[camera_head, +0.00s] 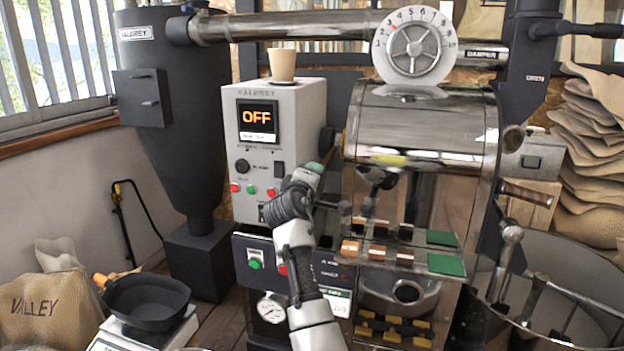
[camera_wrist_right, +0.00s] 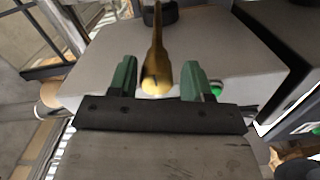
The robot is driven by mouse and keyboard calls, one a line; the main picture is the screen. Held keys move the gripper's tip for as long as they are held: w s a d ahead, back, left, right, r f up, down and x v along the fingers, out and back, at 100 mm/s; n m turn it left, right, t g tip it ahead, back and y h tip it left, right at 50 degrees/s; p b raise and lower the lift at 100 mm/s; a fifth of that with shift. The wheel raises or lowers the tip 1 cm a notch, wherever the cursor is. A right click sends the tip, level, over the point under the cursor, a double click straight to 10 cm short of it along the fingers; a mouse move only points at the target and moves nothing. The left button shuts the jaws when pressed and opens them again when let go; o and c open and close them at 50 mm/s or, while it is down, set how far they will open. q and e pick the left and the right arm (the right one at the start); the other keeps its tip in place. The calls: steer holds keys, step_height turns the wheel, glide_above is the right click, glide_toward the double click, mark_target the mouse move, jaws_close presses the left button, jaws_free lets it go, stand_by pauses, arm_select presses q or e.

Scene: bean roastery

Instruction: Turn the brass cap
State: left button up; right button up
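The brass cap (camera_wrist_right: 155,78) shows in the right wrist view as a long golden piece with a rounded end, with a dark round mount behind it. My right gripper (camera_wrist_right: 158,66) is open, with one green finger on each side of the brass piece and a visible gap to both. In the head view my right gripper (camera_head: 316,168) is at the right side of the white control box (camera_head: 285,103), beside the roaster drum. There it largely hides the brass piece. My left gripper is in neither view.
The shiny roaster drum (camera_head: 425,121) stands close on the right, with a damper wheel (camera_head: 414,49) above it. A tan cup (camera_head: 282,64) stands on the control box, whose display reads OFF. A black pan (camera_head: 147,300) rests on a scale at the lower left.

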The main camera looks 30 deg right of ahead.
steer(key=shift+o, duration=0.6)
steer(key=shift+r, duration=0.1)
steer(key=v, duration=1.1)
steer(key=shift+b, duration=0.45)
steer(key=shift+d, duration=0.1)
